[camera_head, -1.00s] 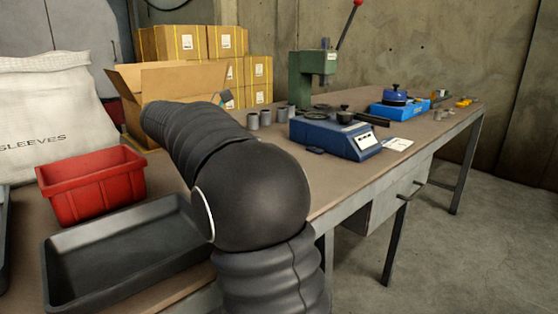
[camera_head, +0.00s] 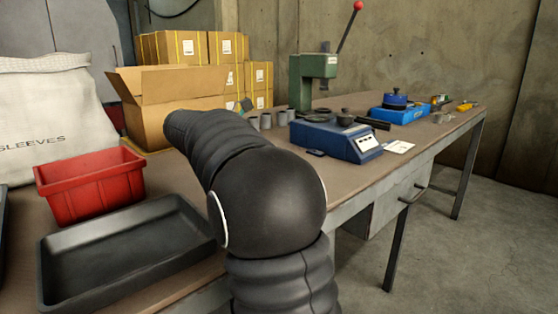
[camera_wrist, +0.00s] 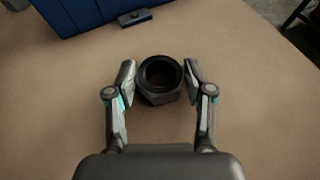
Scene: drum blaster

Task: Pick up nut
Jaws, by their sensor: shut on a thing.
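The nut is a dark grey hexagonal ring (camera_wrist: 157,98) with a round hole, seen in the wrist view near the middle. My gripper (camera_wrist: 160,76) has one fingertip on each side of it and is shut on it. The brown tabletop shows beneath and around the nut; I cannot tell whether the nut touches it. In the head view my gripper and the nut are hidden behind my arm.
A blue device (camera_head: 335,139) stands on the workbench (camera_head: 360,176), with several grey cylinders behind it. A green press (camera_head: 305,82), cardboard box (camera_head: 165,92), red bin (camera_head: 92,190) and black tray (camera_head: 60,290) are also there.

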